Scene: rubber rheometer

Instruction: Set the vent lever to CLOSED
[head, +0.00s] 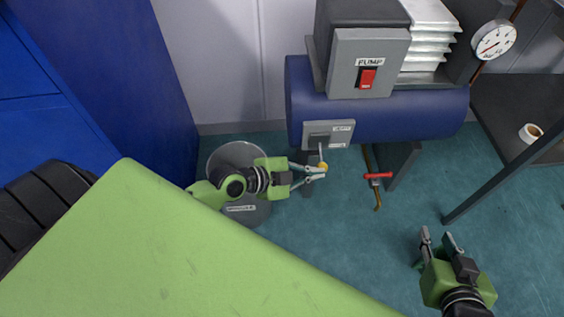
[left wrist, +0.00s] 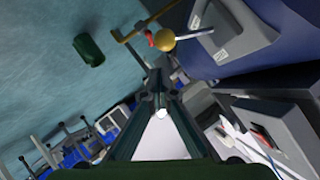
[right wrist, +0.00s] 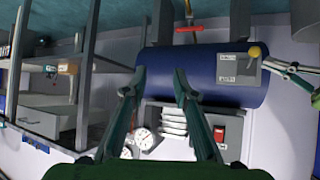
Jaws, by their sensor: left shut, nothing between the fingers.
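The vent lever is a thin rod with a yellow ball knob (head: 323,165) on a grey plate (head: 343,127) at the front of the blue tank. The plate's two labels are too small to read surely. My left gripper (head: 322,173) is shut and empty, its tips right by the knob; I cannot tell if they touch. In the left wrist view the knob (left wrist: 165,39) stands beyond the closed fingertips (left wrist: 158,75), apart from them in the picture. The right wrist view also shows the knob (right wrist: 254,51). My right gripper (head: 440,236) is open and empty over the floor, away from the lever.
The blue tank (head: 420,117) carries a grey pump box (head: 345,70) with a red switch. A red-handled valve (head: 378,176) hangs below it. A pressure gauge (head: 494,40) is at the upper right. A round bin (head: 236,153) stands below my left arm. A dark table holds a cup (head: 530,133).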

